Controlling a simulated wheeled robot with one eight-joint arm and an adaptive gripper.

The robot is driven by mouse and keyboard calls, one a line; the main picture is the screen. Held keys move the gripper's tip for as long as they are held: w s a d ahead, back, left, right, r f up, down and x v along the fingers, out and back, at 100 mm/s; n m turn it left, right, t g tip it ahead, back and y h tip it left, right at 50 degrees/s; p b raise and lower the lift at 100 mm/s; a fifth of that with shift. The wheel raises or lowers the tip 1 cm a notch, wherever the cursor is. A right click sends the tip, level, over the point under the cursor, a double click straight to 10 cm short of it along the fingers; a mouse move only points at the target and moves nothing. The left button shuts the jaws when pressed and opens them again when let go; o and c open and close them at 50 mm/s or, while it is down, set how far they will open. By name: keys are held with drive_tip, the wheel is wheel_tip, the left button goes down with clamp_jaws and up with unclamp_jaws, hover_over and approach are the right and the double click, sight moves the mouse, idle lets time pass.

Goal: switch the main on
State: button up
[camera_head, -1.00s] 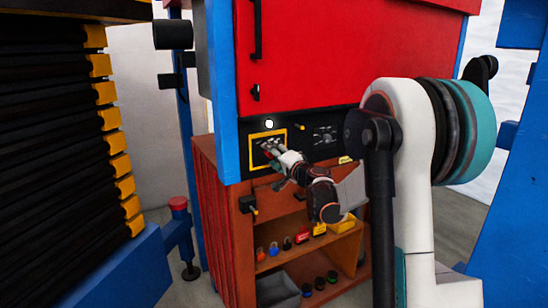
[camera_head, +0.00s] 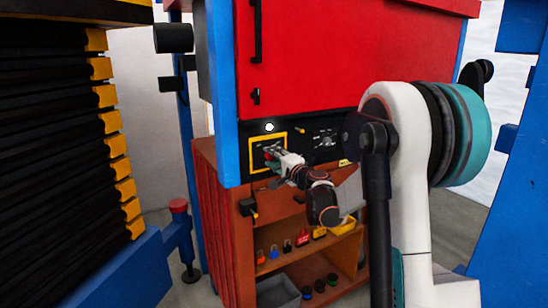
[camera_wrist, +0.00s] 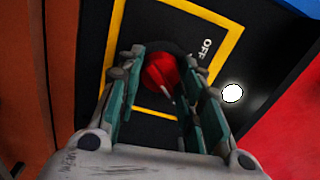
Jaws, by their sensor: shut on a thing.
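The main switch is a red rotary knob (camera_wrist: 162,73) on a black panel inside a yellow square outline (camera_head: 251,156). White "OFF" lettering (camera_wrist: 205,47) is beside it in the wrist view. My gripper (camera_wrist: 160,72) has its two green-lined fingers on either side of the red knob and is shut on it. In the head view my gripper (camera_head: 271,154) reaches the panel at the yellow outline and hides most of the knob.
A lit white lamp (camera_head: 269,127) sits just above the yellow outline. A small dial (camera_head: 325,140) is to the right on the panel. A red cabinet door (camera_head: 345,60) is above. Below, an orange shelf holds padlocks (camera_head: 303,239) and a grey bin (camera_head: 278,292).

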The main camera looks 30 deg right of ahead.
drive_tip(key=shift+m, duration=0.7)
drive_tip(key=o, duration=1.1)
drive_tip(key=s, duration=1.2)
drive_tip(key=shift+d, duration=0.2)
